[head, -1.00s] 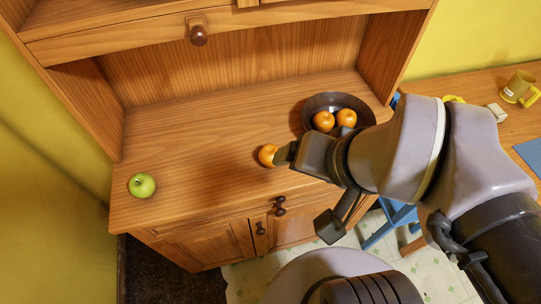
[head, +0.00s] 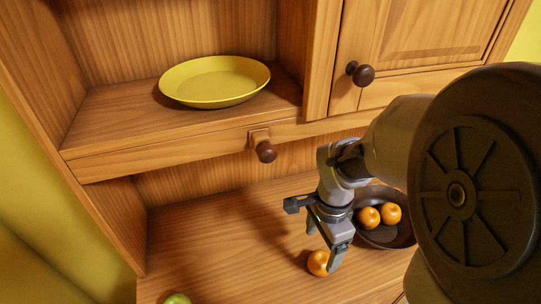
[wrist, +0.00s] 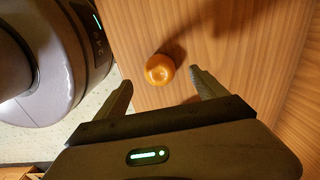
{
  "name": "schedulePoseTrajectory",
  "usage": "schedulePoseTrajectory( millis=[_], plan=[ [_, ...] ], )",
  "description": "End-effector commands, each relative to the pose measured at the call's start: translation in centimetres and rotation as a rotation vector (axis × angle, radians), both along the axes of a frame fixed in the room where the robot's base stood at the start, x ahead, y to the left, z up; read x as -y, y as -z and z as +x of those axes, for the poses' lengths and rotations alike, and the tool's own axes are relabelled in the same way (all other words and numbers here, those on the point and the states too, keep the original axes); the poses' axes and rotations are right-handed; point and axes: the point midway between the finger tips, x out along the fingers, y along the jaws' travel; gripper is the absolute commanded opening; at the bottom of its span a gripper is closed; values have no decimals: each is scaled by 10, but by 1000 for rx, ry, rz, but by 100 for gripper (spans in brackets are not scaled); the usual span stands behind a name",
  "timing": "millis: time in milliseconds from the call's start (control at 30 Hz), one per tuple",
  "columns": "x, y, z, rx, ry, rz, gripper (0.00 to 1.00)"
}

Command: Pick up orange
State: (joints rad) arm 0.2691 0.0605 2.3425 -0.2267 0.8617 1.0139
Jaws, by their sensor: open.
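A single orange (head: 318,263) sits on the wooden counter near its front edge, outside the bowl. My gripper (head: 324,246) is above and close to it in the head view, and one finger hides part of its right side. In the wrist view the orange (wrist: 160,70) lies ahead of the open fingers, roughly midway between them and a little beyond their tips. The jaws (wrist: 162,90) are apart with nothing between them. I cannot tell the exact height of the gripper over the orange.
A dark bowl (head: 399,239) with two oranges (head: 380,215) stands right of my gripper. A green apple (head: 177,299) is at the lower left. A yellow plate (head: 214,82) rests on the shelf above. The counter's left part is clear.

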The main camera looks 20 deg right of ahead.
Motion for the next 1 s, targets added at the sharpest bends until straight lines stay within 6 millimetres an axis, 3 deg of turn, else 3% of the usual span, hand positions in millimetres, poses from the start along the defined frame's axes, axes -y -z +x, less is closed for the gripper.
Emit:
schedulePoseTrajectory(
  millis=[33, 267, 500, 700, 1000],
  plan=[
    [0, 16, -1, -2, -1, 1, 81],
    [2, 36, -1, 0, -1, 1, 81],
    [10, 81, -3, 0, -3, 0, 81],
    [10, 79, -3, 2, -3, 0, 81],
    [10, 79, -3, 2, -3, 0, 22]
  ],
)
